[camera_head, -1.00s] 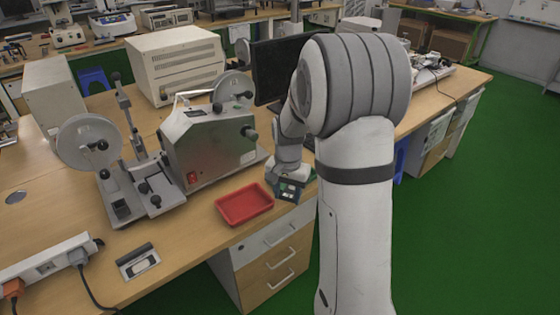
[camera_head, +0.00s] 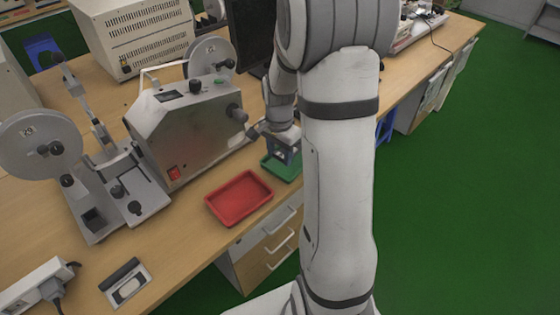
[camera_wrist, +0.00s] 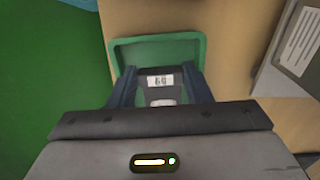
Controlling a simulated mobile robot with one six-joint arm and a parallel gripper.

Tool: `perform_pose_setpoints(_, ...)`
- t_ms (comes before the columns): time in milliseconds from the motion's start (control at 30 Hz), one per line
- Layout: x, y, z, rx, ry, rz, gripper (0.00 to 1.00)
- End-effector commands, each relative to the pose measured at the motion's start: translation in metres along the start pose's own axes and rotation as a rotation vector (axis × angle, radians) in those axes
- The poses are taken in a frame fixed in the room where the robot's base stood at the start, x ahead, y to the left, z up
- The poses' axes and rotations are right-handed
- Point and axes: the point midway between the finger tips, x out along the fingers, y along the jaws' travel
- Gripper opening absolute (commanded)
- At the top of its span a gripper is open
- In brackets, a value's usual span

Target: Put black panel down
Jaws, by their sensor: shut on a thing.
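My gripper (camera_head: 284,152) hangs at the table's front edge, right of the red tray, over a green tray (camera_head: 281,172). In the wrist view my gripper (camera_wrist: 160,82) has its two dark fingers in front of the green tray (camera_wrist: 193,41). Between the fingers is a small dark panel (camera_wrist: 158,94) with a white label, and the fingers are shut on it. Most of the panel is hidden by the gripper body. I cannot tell whether its underside touches the tray floor.
An empty red tray (camera_head: 239,198) lies left of the green tray. A grey machine (camera_head: 190,130) with reels and knobs stands behind them. A power strip (camera_head: 35,287) lies at the front left. Green floor (camera_head: 460,200) is open at the right.

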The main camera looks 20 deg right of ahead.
Motion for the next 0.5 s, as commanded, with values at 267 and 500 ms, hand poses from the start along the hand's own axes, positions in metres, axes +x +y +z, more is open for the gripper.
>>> perform_pose_setpoints(267,0.034,0.001,-0.001,0.003,-0.002,0.002,0.23)
perform_pose_setpoints(500,0.038,0.001,-0.002,0.004,0.001,-0.001,0.23)
